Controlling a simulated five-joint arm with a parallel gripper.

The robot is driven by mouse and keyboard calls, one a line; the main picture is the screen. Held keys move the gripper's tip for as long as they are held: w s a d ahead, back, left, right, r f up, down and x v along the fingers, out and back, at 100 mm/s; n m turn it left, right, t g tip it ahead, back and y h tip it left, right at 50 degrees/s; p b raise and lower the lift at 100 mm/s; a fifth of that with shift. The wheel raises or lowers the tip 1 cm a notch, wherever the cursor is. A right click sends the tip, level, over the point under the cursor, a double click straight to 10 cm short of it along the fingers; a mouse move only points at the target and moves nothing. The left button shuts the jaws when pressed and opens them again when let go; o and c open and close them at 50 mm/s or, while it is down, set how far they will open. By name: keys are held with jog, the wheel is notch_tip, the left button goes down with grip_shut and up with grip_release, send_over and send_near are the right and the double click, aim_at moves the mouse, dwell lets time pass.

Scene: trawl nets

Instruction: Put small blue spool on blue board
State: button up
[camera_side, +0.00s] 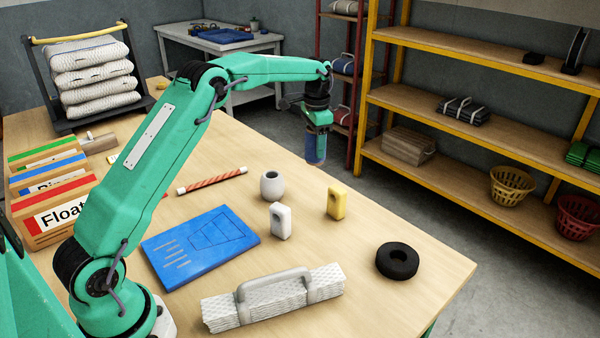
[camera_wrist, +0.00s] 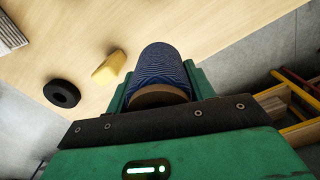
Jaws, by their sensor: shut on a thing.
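The small blue spool (camera_side: 315,148) hangs below my gripper (camera_side: 317,128) in the side view. My gripper is shut on it and holds it up in the air near the table's far right edge. In the wrist view the spool (camera_wrist: 161,75) sits between the green fingers, its blue wound side and brown end showing. The blue board (camera_side: 200,246) lies flat on the table, left of and nearer than the spool, with pale lines drawn on it. Nothing rests on the board.
A white round pot (camera_side: 271,186), a white block (camera_side: 280,221), a yellow block (camera_side: 337,201), a black ring (camera_side: 397,261) and a folded white net (camera_side: 273,299) stand around the board's right side. A red-striped stick (camera_side: 212,181) lies behind the board. Labelled boxes (camera_side: 50,195) stand left.

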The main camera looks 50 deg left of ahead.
jog(key=s+d+r, duration=0.2)
jog(key=s, duration=0.5)
jog(key=s+d+r, duration=0.3)
jog(key=s, duration=0.5)
jog(key=s+d+f, duration=0.1)
jog(key=s+d, duration=0.1)
jog(key=s, duration=0.7)
jog(key=s+d+f+m, duration=0.1)
jog(key=s+d+f, duration=0.1)
jog(key=s, duration=0.7)
jog(key=shift+s+f+m, duration=0.2)
jog(key=shift+s+m, duration=0.1)
jog(key=shift+s, duration=0.05)
jog(key=shift+a, duration=0.1)
send_over(210, 235)
notch_tip(210, 235, down, 7)
jog(key=shift+f, duration=2)
jog(key=shift+f, duration=0.15)
